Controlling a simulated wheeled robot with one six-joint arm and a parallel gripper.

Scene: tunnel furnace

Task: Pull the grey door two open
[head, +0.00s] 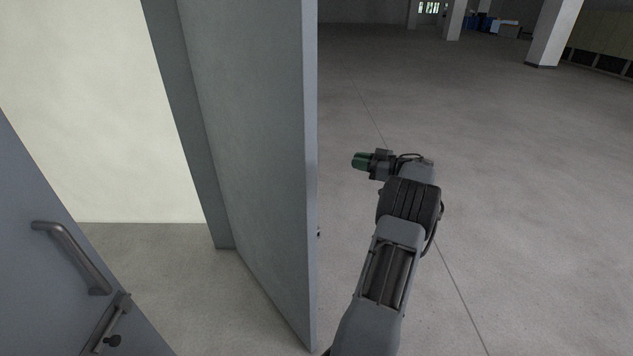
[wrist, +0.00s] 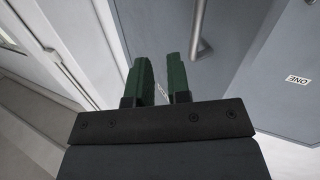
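In the head view a grey door (head: 255,130) stands ajar, its free edge toward me. A second grey door (head: 35,240) is at lower left, with a bar handle (head: 75,258) and a lock. My gripper (head: 355,161) is right of the middle door's edge, apart from it, fingers pointing left. In the wrist view my gripper (wrist: 160,80) has its green fingers apart with nothing between them. Beyond them is a grey door face (wrist: 150,30) with a bar handle (wrist: 199,32). A partly hidden label shows between the fingers. I cannot tell its number.
In the wrist view a label reading ONE (wrist: 298,79) is upside down on a grey panel at right. A pale wall (head: 80,110) shows through the doorway at left. The floor (head: 530,200) right of my arm is clear. A pillar (head: 553,32) stands far back.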

